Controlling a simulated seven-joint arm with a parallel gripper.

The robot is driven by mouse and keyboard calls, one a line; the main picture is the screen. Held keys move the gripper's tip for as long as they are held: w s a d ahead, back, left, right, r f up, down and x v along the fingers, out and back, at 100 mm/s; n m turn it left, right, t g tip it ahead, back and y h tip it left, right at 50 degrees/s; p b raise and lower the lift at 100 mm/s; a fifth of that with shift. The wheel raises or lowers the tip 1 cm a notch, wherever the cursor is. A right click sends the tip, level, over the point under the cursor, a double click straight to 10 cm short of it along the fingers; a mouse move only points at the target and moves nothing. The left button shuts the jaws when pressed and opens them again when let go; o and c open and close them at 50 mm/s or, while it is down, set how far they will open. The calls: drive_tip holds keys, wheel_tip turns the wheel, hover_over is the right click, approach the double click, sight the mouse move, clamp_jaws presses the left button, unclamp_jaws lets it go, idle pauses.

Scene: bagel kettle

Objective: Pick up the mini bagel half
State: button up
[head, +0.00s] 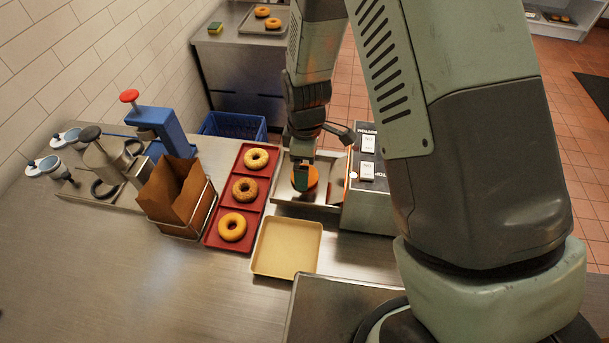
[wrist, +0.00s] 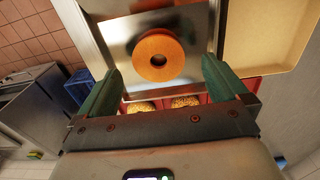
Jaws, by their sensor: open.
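The mini bagel half is an orange-brown ring with a small dark hole. It lies in a shiny metal tray (head: 324,198) beside the toaster-like box. In the wrist view, the bagel half (wrist: 145,48) sits in the upper middle, and the tray shows around it (wrist: 112,30). In the head view, the bagel half (head: 312,178) is partly hidden by a finger. My gripper (head: 301,176) is over the tray with fingers pointing down. In the wrist view, my gripper (wrist: 160,68) is open and empty, its green fingers apart to either side of the bagel half. I cannot tell the height gap.
The box with white switches (head: 367,170) stands close on the right. A red tray (head: 219,236) with three bagels, a beige tray (head: 270,262) and a paper bag (head: 170,200) are to the left. A blue crate (head: 215,124) lies behind. Bare counter is at front left.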

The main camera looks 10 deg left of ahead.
wheel_tip(320, 180, down, 3)
drive_tip(key=shift+w+a+f, duration=0.1)
drive_tip(key=shift+a+f, duration=0.05)
drive_tip(key=shift+f, duration=0.05)
drive_tip(key=shift+c, duration=0.2)
drive_tip(key=c, duration=1.1)
wheel_tip(320, 180, up, 10)
drive_tip(key=shift+r, duration=0.15)
